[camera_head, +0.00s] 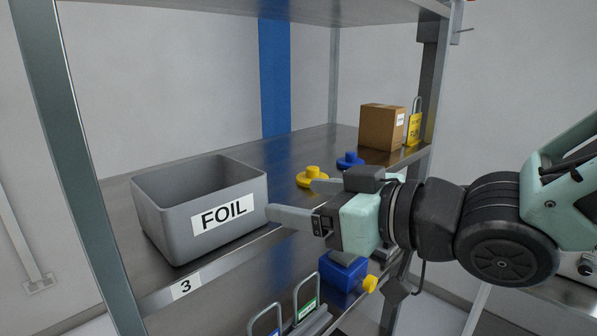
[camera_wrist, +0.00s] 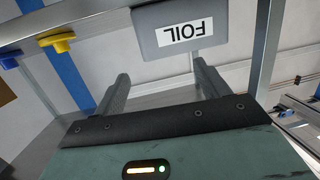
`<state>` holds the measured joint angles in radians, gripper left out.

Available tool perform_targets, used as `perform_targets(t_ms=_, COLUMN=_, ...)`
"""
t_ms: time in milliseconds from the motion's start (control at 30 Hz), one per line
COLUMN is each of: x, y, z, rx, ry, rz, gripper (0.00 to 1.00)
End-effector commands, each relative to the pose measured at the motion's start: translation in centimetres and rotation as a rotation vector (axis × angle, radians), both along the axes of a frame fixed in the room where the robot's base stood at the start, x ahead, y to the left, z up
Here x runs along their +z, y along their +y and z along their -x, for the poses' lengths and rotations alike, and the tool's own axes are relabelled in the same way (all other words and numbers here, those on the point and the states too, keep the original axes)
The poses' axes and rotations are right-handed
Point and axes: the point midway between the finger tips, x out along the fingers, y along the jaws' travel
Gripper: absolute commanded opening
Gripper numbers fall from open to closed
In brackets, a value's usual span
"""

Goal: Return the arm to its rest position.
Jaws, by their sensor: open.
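My gripper (camera_head: 290,200) is at the front of the shelf, to the right of the grey bin, with its two fingers spread and nothing between them. The arm reaches in from the right. In the wrist view, the gripper (camera_wrist: 160,85) shows both fingers apart and empty, pointing toward the bin's labelled face. The grey bin marked FOIL (camera_head: 165,215) stands upright on the shelf and also shows upside down in the wrist view (camera_wrist: 160,50). I cannot tell whether a fingertip touches it.
A shelf post (camera_head: 75,150) stands left.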

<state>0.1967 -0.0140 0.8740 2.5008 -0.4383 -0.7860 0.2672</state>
Motion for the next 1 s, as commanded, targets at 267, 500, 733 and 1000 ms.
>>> perform_targets(t_ms=267, x=-13.4, y=-6.0, z=1.7, rx=-0.215, ry=0.319, rz=0.445, gripper=0.74)
perform_targets(t_ms=500, x=-21.1, y=-12.1, z=8.7, rx=-0.275, ry=0.681, rz=0.787, gripper=0.74)
perform_targets(t_ms=733, x=-23.1, y=-15.1, z=14.2, rx=-0.245, ry=0.911, rz=0.953, gripper=0.74)
perform_targets(t_ms=1000, x=-23.1, y=-15.5, z=15.2, rx=-0.235, ry=0.952, rz=0.980, gripper=0.74)
